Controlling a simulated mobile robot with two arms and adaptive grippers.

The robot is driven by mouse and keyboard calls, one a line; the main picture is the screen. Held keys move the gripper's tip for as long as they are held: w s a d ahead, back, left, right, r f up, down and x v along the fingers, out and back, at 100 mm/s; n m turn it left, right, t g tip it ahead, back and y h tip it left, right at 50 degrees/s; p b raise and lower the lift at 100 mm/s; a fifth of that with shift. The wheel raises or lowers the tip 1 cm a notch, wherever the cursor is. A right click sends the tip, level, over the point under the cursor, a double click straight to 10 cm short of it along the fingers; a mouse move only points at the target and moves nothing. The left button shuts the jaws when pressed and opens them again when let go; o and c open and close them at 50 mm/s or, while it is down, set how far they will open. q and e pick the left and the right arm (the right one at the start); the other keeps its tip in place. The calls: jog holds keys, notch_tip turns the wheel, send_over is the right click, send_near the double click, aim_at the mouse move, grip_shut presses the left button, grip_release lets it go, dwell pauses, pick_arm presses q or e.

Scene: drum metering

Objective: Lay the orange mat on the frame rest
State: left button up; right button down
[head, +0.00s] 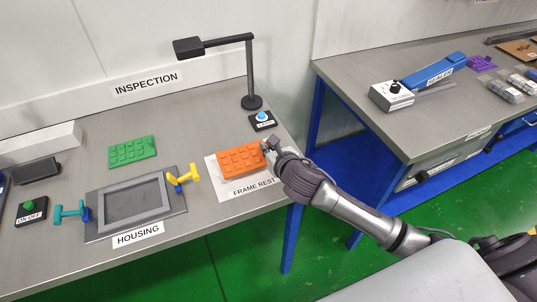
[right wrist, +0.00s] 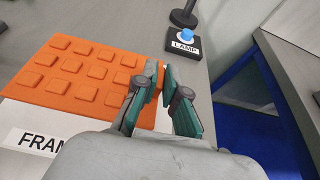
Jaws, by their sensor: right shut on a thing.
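The orange mat (head: 241,157), with rows of raised square pads, is over the white frame rest (head: 214,180) at the front right of the inspection table. White shows around its left and front sides. I cannot tell whether it lies flat on the rest or just above it. My right gripper (head: 267,147) is shut on the mat's right edge; in the right wrist view its fingertips (right wrist: 158,80) pinch the far right part of the mat (right wrist: 75,70). My left gripper is out of view.
Left of the rest stands the grey housing (head: 130,206) with yellow (head: 184,178) and teal (head: 70,212) clamps. A green mat (head: 132,151) lies behind it. A blue lamp button (head: 262,120) and the lamp stand (head: 251,80) are behind the rest. The table edge is close in front.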

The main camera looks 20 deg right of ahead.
jog(key=shift+s+f, duration=0.1)
jog(key=shift+f, duration=1.55)
jog(key=shift+f, duration=0.15)
jog(key=c, duration=1.2)
grip_release()
jog(key=shift+c, duration=0.2)
jog(key=v, duration=1.2)
jog(key=shift+d+r, duration=0.1)
jog(key=shift+r, duration=0.1)
